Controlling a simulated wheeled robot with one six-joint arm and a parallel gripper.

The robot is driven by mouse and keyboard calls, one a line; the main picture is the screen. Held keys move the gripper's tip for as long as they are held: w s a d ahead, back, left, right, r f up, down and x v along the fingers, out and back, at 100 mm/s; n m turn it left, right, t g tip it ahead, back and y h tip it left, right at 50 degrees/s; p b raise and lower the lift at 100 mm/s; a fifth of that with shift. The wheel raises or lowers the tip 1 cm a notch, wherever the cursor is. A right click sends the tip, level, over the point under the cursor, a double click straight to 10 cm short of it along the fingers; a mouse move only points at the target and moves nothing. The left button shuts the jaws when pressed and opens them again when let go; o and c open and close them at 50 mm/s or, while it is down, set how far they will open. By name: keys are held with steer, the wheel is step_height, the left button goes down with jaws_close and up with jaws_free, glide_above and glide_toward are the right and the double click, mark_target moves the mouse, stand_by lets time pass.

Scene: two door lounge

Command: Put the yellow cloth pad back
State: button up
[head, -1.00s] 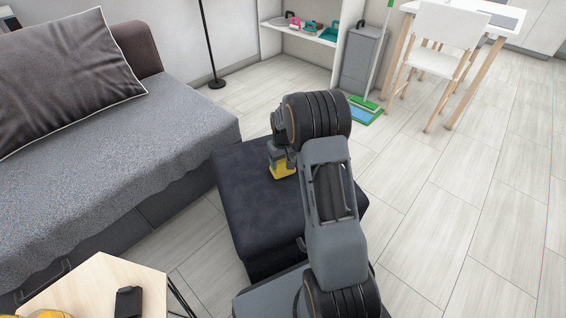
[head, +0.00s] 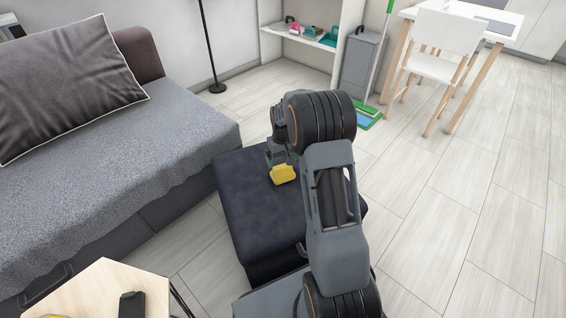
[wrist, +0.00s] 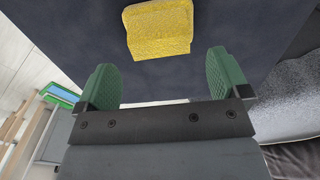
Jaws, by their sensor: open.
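The yellow cloth pad (head: 284,174) lies on the dark ottoman (head: 240,205) in the head view. The pad is apart from both fingers. In the head view my gripper (head: 277,153) is partly hidden by my own arm, right behind the pad.
A grey sofa (head: 180,125) stands left of the ottoman. A shelf (head: 300,38) at the back holds several coloured items. A grey bin (head: 362,65) and a green mop (head: 368,112) stand beside it. A wooden table (head: 95,285) is at the front left.

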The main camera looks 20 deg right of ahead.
mark_target(283, 167)
steer(key=s+a+r+t+p, duration=0.1)
steer(key=s+a+r, duration=0.2)
steer(key=s+r, duration=0.35)
steer(key=s+a+r+p, duration=0.1)
steer(key=s+a+r, duration=0.2)
steer(key=r, duration=0.6)
steer(key=s+a+t, duration=0.1)
steer(key=s+a, duration=0.1)
steer(key=s, duration=0.5)
steer(key=s+a+r, duration=0.1)
steer(key=s+a, duration=0.1)
steer(key=s, duration=0.5)
steer(key=shift+a+t, duration=0.4)
steer(key=w+p+v, duration=0.2)
steer(key=p+v, duration=0.8)
steer(key=w+r+p+v, duration=0.1)
steer(key=w+p+v, duration=0.2)
steer(key=p+v, duration=0.8)
steer(key=w+r+p+v, duration=0.1)
steer(key=w+p+v, duration=0.2)
steer(key=p+v, duration=0.7)
steer(key=shift+s+a+r+n+t, duration=0.15)
steer(key=shift+a+r+n+t, duration=0.2)
steer(key=shift+r, duration=0.35)
steer(key=shift+d, duration=0.1)
